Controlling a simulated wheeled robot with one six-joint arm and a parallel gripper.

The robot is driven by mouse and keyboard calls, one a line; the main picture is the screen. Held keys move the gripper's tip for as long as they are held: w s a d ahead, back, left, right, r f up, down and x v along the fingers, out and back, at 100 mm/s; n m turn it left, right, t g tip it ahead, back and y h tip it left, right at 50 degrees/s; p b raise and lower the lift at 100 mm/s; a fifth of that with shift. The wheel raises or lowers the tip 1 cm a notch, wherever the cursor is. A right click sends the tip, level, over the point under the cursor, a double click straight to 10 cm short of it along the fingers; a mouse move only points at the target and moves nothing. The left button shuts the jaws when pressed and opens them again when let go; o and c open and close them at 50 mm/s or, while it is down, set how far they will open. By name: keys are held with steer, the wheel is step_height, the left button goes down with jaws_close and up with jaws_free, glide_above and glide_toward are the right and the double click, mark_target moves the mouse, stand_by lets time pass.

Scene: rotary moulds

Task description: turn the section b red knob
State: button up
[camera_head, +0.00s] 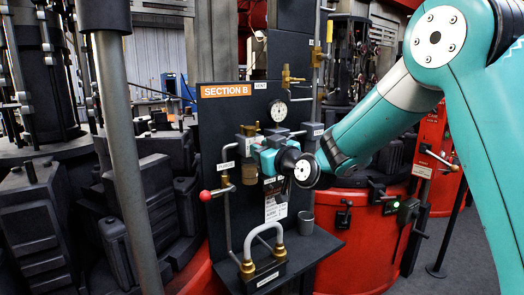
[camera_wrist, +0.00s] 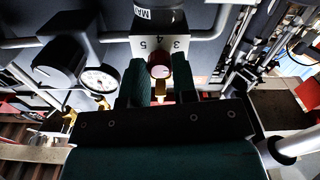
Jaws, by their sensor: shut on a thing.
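The red knob (camera_wrist: 160,65) shows in the wrist view, a small round reddish knob below a pale plate marked 5, 4, 3 (camera_wrist: 145,44). My gripper (camera_wrist: 159,72) has one dark green finger on each side of it and is shut on it. In the head view my gripper (camera_head: 264,157) is at the middle of the dark panel (camera_head: 215,130) under the orange SECTION B sign (camera_head: 226,90). There the gripper and wrist hide the knob.
A red ball-ended lever (camera_head: 205,196) is left of my gripper. A round gauge (camera_head: 278,111) is above it, also in the wrist view (camera_wrist: 99,80). A grey pipe loop with brass fittings (camera_head: 264,240) and a grey cup (camera_head: 306,222) are below. A grey post (camera_head: 125,160) stands at left.

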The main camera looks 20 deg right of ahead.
steer(key=shift+m+b, duration=0.65)
steer(key=shift+m, duration=3.55)
steer(key=o, duration=0.9)
steer(key=shift+o, duration=0.2)
